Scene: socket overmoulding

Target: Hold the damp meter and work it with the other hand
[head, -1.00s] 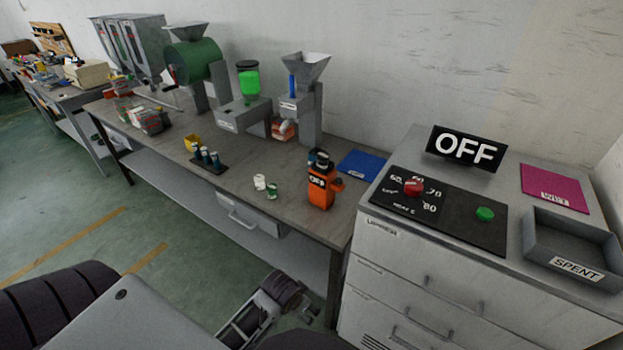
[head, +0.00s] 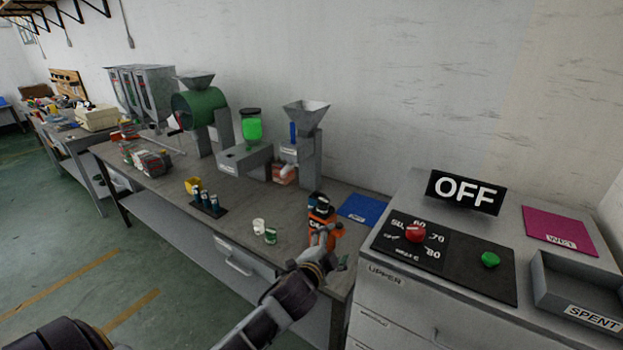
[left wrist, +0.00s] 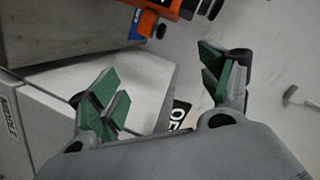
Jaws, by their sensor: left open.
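The damp meter, an orange device with a dark top (head: 318,212), stands on the workbench near its right end, by the blue mat. My left gripper (head: 328,248) is in front of it in the head view and hides its lower part. In the left wrist view, the meter's orange body (left wrist: 175,6) is cut off at the top edge, beyond the green-padded fingers. Those fingers (left wrist: 165,85) are wide apart with nothing between them. I cannot see contact between the gripper and the meter. My right gripper is in neither view.
The grey cabinet (head: 375,305) at right carries a control panel with a red knob (head: 415,233), a green button (head: 490,260) and an OFF sign (head: 465,192). Small cups (head: 270,236) stand left of my gripper. A blue mat (head: 362,207) lies behind it.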

